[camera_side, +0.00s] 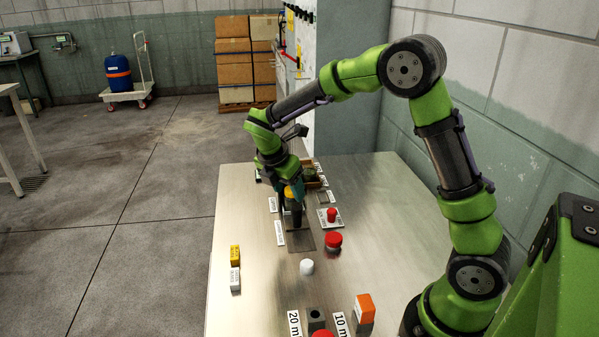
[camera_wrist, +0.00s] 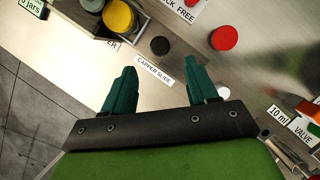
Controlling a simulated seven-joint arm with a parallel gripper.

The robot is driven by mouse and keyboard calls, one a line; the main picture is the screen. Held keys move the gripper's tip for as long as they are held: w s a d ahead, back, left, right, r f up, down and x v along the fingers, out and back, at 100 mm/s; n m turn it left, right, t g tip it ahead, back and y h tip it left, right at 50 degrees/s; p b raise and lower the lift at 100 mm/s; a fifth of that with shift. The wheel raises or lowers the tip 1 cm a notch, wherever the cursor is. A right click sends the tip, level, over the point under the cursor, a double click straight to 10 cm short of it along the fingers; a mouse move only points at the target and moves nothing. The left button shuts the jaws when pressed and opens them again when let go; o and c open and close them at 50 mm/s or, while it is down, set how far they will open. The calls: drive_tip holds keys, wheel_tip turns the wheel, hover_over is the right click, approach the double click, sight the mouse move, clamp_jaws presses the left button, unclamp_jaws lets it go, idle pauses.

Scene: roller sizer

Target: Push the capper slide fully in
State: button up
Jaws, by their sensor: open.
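My gripper (camera_wrist: 160,80) has two teal fingers, spread wide with nothing between them. In the wrist view, the white "CAPPER SLIDE" label (camera_wrist: 154,70) lies on the metal table between and beyond the fingertips. A small round black knob (camera_wrist: 160,45) sits just above the label, apart from the fingers; it looks like the slide's handle. A yellow round part (camera_wrist: 118,16) on a dark body stands to its upper left. In the side view, the yellow-topped dark station (camera_side: 293,193) is close to my gripper, which partly hides it. How far in the slide sits cannot be told.
A red knob (camera_side: 333,241) and a red button on a white plate (camera_side: 331,215) stand right of the station. A white round piece (camera_side: 306,267), an orange block (camera_side: 365,304) and yellow and white blocks (camera_side: 235,265) are nearer the camera. The table's right side is clear.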

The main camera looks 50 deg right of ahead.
sight(296, 207)
drive_tip(key=x, duration=1)
drive_tip(key=shift+r, duration=0.1)
drive_tip(key=shift+a, duration=0.1)
clamp_jaws()
